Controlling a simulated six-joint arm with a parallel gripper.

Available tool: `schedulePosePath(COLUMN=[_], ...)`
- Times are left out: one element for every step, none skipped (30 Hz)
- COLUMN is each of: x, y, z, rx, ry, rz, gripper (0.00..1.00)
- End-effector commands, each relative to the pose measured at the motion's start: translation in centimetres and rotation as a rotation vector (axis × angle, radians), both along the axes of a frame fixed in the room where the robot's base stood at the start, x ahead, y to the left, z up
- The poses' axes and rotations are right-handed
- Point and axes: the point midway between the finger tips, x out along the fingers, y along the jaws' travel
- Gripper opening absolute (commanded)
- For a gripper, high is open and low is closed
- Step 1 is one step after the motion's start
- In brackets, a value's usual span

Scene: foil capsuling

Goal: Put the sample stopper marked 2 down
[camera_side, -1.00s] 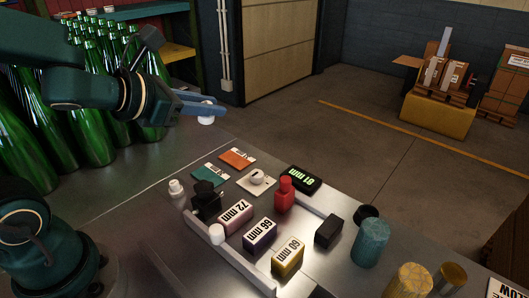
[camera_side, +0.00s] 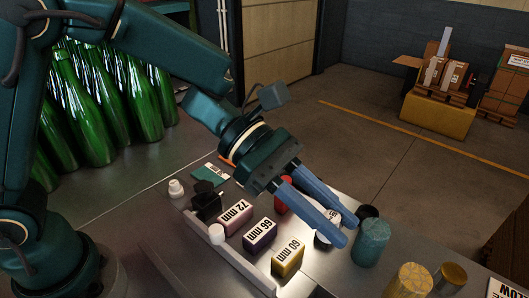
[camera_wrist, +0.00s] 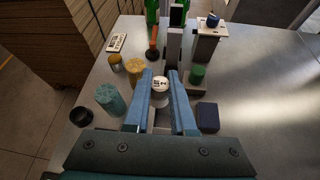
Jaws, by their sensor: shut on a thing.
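The sample stopper is a short white cylinder with dark print on its top face (camera_wrist: 160,85). In the wrist view it sits between my blue fingertips. In the side view a white part of it (camera_side: 322,241) shows under and beside the fingers. My gripper (camera_side: 339,225) is shut on it, with the fingers pointing down to the right near the teal cylinder. The wrist view shows the fingers (camera_wrist: 160,76) on both sides of the stopper. I cannot tell whether its underside touches a surface.
The blocks marked 72 mm (camera_side: 236,217), 66 mm (camera_side: 260,235) and 60 mm (camera_side: 288,257) stand left of the fingers. A teal cylinder (camera_side: 370,243) and a black ring (camera_side: 368,211) are close on the right. Yellow cylinders (camera_side: 411,281) stand farther right. Green bottles (camera_side: 100,100) crowd the back left.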

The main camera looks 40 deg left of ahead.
Motion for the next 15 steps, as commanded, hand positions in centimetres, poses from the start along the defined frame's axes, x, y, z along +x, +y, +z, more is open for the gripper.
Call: schedulePosePath(x=[-1.6, -2.4, -3.5, -4.3, -5.0, -5.9, -6.4, -6.9, -7.4, -7.8, -8.1, -8.5, -8.8, -9.1, -9.6], y=[-1.3, -1.9, -2.5, -2.8, -3.1, -3.4, -3.6, -3.7, -3.8, -3.9, -4.0, -4.2, -4.4, -4.6, -5.1], z=[-0.9, -1.3, -1.8, -2.2, -2.5, -2.9, -3.1, -3.3, -3.6, -3.7, -3.9, -4.1, -4.3, -4.5, -4.9], rx=[0.001, 0.000, -0.001, -0.001, 0.001, 0.000, 0.001, 0.002, 0.003, 0.003, 0.003, 0.004, 0.004, 0.003, 0.004], ry=[0.016, 0.022, 0.031, 0.037, 0.041, 0.048, 0.051, 0.055, 0.057, 0.059, 0.061, 0.063, 0.065, 0.066, 0.068], rz=[-0.103, -0.157, -0.223, -0.270, -0.313, -0.362, -0.393, -0.421, -0.451, -0.470, -0.485, -0.497, -0.504, -0.509, -0.511], gripper=[0.00, 0.00, 0.00, 0.00, 0.00, 0.00, 0.00, 0.00, 0.00, 0.00, 0.00, 0.00, 0.00, 0.00, 0.00])
